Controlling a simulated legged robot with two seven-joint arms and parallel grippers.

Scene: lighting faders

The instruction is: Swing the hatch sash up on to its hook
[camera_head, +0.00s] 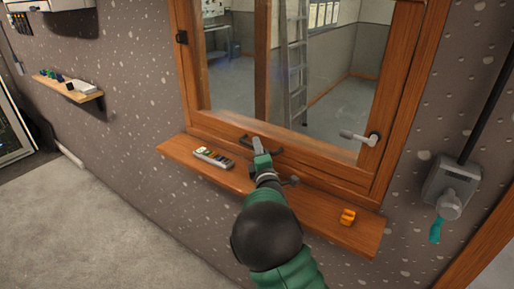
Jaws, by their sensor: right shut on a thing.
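The hatch sash (325,152) is a wood-framed glass pane in the wall, and it looks down in its frame. A dark bar handle (276,152) sits on its bottom rail. My right gripper (257,143), at the end of a green and black arm, is at this handle and shut on it. The fingers partly cover the handle. A metal lever latch (360,137) is on the sash's lower right. The hook is not in view. My left gripper is not in view.
A wooden sill (320,206) runs below the sash. On it lie a strip with coloured pieces (213,157) and an orange object (348,216). A grey wall box (449,187) with a cable is at the right. A small shelf (70,88) is at the left.

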